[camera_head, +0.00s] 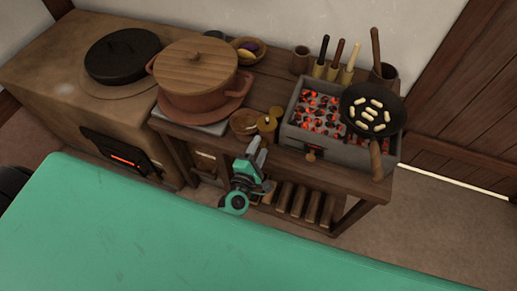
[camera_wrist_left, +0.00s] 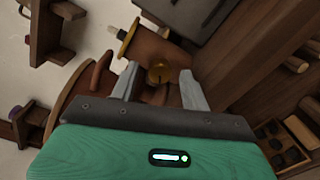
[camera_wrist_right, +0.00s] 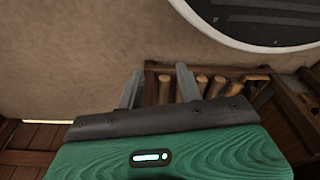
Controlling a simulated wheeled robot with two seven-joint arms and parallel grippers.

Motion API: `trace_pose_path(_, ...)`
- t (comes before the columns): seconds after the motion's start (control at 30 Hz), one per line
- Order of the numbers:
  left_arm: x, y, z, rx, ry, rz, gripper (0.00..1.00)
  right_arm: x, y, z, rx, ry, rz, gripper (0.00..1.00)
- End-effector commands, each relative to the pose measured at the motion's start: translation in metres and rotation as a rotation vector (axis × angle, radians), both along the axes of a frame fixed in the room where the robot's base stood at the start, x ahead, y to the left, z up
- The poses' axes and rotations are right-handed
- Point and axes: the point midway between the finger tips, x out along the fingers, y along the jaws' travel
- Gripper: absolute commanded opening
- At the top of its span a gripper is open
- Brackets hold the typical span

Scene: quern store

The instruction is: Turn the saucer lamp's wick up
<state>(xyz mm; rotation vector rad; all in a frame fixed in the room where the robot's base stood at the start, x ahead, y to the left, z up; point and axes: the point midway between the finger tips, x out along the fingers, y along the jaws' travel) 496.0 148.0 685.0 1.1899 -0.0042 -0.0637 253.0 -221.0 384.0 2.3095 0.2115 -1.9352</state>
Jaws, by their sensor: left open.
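The saucer lamp (camera_head: 244,122) is a small round brown dish on the wooden bench, right of the big lidded pot. Brass-coloured parts (camera_head: 267,123) stand at its right side. In the left wrist view a brass disc (camera_wrist_left: 128,37) on a thin stem and a round brass piece (camera_wrist_left: 160,73) show; I cannot tell which turns the wick. My left gripper (camera_head: 259,144) is open and empty just in front of the lamp, its fingers apart on either side of the round brass piece in the left wrist view. My right gripper (camera_wrist_right: 158,86) is open and empty, low near the bench's lower shelf.
A lidded clay pot (camera_head: 196,75) stands left of the lamp. A grey brazier (camera_head: 296,132) with glowing coals is close on the right, with a long-handled pan (camera_head: 371,92) over it. A stove (camera_head: 60,105) is at far left. Several logs (camera_wrist_right: 205,87) lie on the lower shelf.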

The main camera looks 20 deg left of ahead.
Motion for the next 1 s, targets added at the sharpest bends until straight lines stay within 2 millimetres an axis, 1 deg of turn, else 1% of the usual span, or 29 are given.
trace_pose_path(0.17, -0.009, 0.001, 0.000, 0.001, 0.000, 0.000, 0.47, -0.001, 0.000, -0.001, -0.001, 0.005, 0.000, 0.36)
trace_pose_path(0.27, -0.023, 0.001, -0.001, 0.001, 0.001, 0.000, 0.47, 0.000, 0.000, 0.000, -0.001, 0.008, 0.000, 0.36)
trace_pose_path(0.33, -0.037, 0.002, -0.001, 0.001, 0.003, -0.001, 0.47, 0.003, 0.001, 0.003, 0.000, 0.006, -0.001, 0.36)
trace_pose_path(0.4, -0.052, 0.003, -0.001, 0.001, 0.003, -0.001, 0.47, 0.005, 0.004, 0.014, 0.006, 0.001, -0.003, 0.36)
trace_pose_path(0.6, -0.094, 0.005, 0.000, 0.001, 0.003, -0.001, 0.47, 0.013, 0.007, 0.030, 0.009, -0.001, -0.006, 0.36)
trace_pose_path(0.7, -0.111, 0.006, 0.001, 0.001, 0.002, -0.002, 0.47, 0.016, 0.008, 0.037, 0.010, -0.002, -0.006, 0.36)
trace_pose_path(0.83, -0.127, 0.007, 0.002, 0.001, 0.003, -0.001, 0.47, 0.018, 0.009, 0.044, 0.010, -0.003, -0.006, 0.36)
trace_pose_path(1.0, -0.137, 0.007, 0.004, 0.000, 0.000, 0.000, 0.47, 0.020, 0.009, 0.049, 0.012, -0.005, -0.007, 0.36)
